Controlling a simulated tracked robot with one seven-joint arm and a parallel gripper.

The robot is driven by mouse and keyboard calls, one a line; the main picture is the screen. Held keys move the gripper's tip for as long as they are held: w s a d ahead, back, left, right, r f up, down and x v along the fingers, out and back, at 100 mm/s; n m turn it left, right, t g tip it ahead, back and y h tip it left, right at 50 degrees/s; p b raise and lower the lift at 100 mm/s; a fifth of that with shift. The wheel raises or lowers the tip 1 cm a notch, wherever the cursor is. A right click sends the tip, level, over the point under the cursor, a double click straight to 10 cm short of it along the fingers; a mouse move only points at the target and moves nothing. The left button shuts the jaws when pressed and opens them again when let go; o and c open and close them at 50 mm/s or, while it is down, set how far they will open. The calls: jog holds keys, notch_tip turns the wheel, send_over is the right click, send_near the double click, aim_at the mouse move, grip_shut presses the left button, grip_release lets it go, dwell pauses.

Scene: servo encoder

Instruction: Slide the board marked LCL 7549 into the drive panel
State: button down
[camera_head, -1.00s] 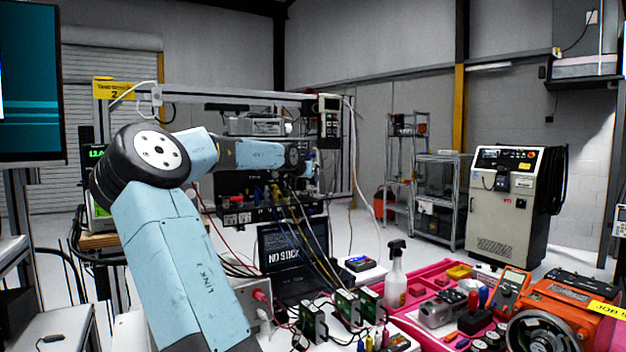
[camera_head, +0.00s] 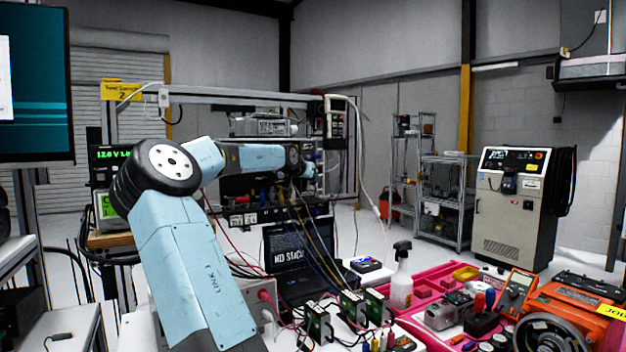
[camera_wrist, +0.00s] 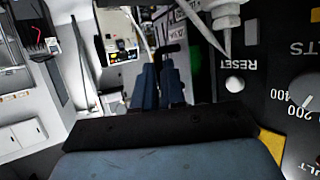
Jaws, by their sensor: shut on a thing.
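My gripper shows its two blue fingers (camera_wrist: 159,88) in the wrist view, close together on a small dark piece (camera_wrist: 172,48) with a hooked end. I cannot tell whether this piece is part of a board. In the head view my gripper (camera_head: 309,170) is small, at the far end of the blue arm, by the test bench. A black panel (camera_wrist: 262,62) with RESET lettering and a dial fills the right of the wrist view, close beside the fingers. Several green boards in black frames, one at the front (camera_head: 318,322), stand on the table. The marking LCL 7549 is not readable anywhere.
Red, yellow and blue cables (camera_head: 317,228) hang in front of a laptop (camera_head: 300,262). A white spray bottle (camera_head: 401,278) and a pink tray (camera_head: 436,341) with tools stand at the right. An orange machine (camera_head: 565,318) is at the far right. Open floor lies behind.

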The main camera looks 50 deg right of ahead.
jog(key=shift+w+d, duration=0.2)
jog(key=shift+w, duration=0.4)
jog(key=shift+w+d, duration=0.15)
jog(key=shift+w, duration=0.4)
jog(key=c, duration=1.1)
grip_release()
jog(key=v, duration=1.3)
jog(key=shift+w+a+r, duration=0.1)
jog(key=shift+a, duration=0.25)
